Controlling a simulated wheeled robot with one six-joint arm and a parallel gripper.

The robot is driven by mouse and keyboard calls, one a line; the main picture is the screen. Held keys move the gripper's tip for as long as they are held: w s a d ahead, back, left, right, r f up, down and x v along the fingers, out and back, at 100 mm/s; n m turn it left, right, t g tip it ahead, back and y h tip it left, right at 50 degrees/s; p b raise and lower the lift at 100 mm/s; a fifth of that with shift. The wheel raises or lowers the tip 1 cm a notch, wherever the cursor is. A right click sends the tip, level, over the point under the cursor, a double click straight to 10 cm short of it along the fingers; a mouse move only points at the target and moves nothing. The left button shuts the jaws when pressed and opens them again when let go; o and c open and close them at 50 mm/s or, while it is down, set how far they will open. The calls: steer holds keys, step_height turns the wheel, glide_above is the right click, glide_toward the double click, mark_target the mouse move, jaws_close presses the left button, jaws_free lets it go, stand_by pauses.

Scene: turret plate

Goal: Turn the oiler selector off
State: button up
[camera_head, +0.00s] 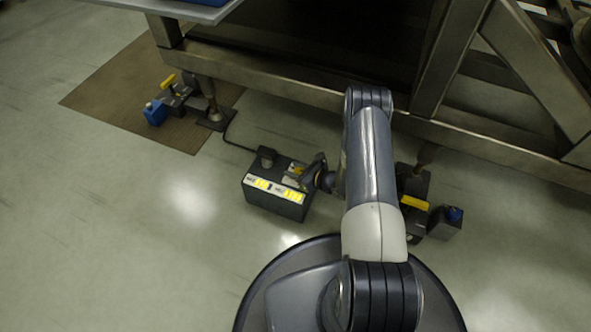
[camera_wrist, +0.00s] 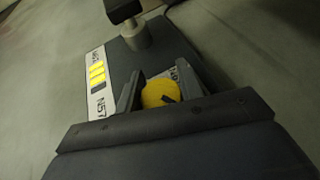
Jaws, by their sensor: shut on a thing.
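The oiler is a dark box (camera_head: 264,197) on the floor, with white-and-yellow labels along its edge. It also fills the middle of the wrist view (camera_wrist: 152,65). Its selector is a round yellow knob (camera_wrist: 160,93) with a dark mark on its face. In the head view only a bit of yellow (camera_head: 297,169) shows beside my gripper (camera_head: 308,177). In the wrist view my gripper (camera_wrist: 160,88) has one finger on each side of the knob and is shut on it. The knob's lower part is hidden behind the gripper body.
A dark capped post (camera_head: 267,156) rises from the box close to my gripper. A metal frame (camera_head: 290,88) stands behind. The floor in front and left is clear.

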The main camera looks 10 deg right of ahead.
steer(key=shift+n+y, duration=0.3)
steer(key=shift+y, duration=0.1)
steer(key=n+g+y, duration=0.2)
steer(key=n+g, duration=0.1)
steer(key=n+g+y, duration=0.1)
steer(key=n+g, duration=0.1)
steer(key=shift+s+a, duration=0.2)
steer(key=shift+s, duration=0.1)
steer(key=n+g, duration=0.4)
steer(key=s+n+g+y, duration=0.1)
steer(key=n+g, duration=0.1)
steer(key=g, duration=0.1)
steer(key=shift+a, duration=0.1)
steer(key=shift+g, duration=0.3)
steer(key=o, duration=1)
